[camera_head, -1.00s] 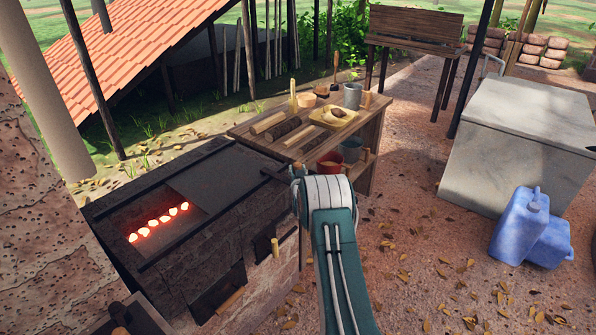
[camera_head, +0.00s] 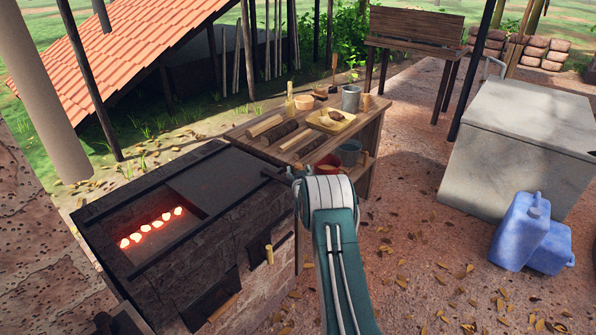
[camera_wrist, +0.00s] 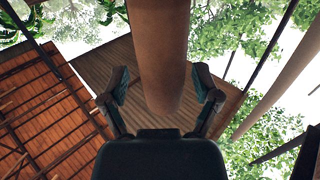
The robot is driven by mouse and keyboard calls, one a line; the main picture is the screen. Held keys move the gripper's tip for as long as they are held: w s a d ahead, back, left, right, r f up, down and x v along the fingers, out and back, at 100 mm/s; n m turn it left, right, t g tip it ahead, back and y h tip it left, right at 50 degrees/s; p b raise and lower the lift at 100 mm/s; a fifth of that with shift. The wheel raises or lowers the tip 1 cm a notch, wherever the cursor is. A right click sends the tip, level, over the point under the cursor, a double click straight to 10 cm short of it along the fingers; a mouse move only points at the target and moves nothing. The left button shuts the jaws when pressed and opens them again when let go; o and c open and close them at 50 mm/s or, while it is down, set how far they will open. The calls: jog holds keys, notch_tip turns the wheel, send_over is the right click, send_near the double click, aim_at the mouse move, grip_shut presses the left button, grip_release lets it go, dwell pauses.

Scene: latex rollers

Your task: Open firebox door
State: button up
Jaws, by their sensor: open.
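The brick stove (camera_head: 262,215) stands left of my arm, with glowing embers (camera_head: 150,228) in its open top. Low on its front face is a dark firebox door (camera_head: 208,298) with a wooden handle (camera_head: 222,308); it looks closed. A smaller wooden handle (camera_head: 269,254) shows further right on the same face. My gripper (camera_wrist: 165,84) is open in the wrist view, its two fingers spread and pointing up toward the roof. A brown post shows beyond and between the fingers; I see no contact. In the head view my arm hides the gripper's fingers.
A wooden table (camera_head: 240,132) with logs, a yellow tray (camera_head: 344,118) and a grey mug (camera_head: 351,98) stands behind the stove. A pale stone block (camera_head: 520,150) and blue jugs (camera_head: 521,232) are at right. Leafy ground between is free.

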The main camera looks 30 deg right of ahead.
jog(key=shift+s, duration=0.1)
jog(key=v, duration=1.1)
jog(key=shift+s+a, duration=0.15)
jog(key=shift+s, duration=0.2)
jog(key=s+a+r+n+g+y, duration=0.1)
jog(key=s+a+r+g+y, duration=0.2)
jog(key=a+r, duration=0.6)
jog(key=s+a+r+n+g+y, duration=0.2)
jog(key=s+a+r, duration=0.3)
jog(key=a+r, duration=0.45)
jog(key=s+a+r+n+g+y, duration=0.1)
jog(key=s+a, duration=0.5)
jog(key=s, duration=0.8)
jog(key=s+a+r+n+g+y, duration=0.1)
jog(key=s+a+g, duration=0.3)
jog(key=s, duration=1.1)
jog(key=shift+s+a+r+g+y, duration=0.3)
jog(key=shift+a+y, duration=0.1)
jog(key=shift+a, duration=0.55)
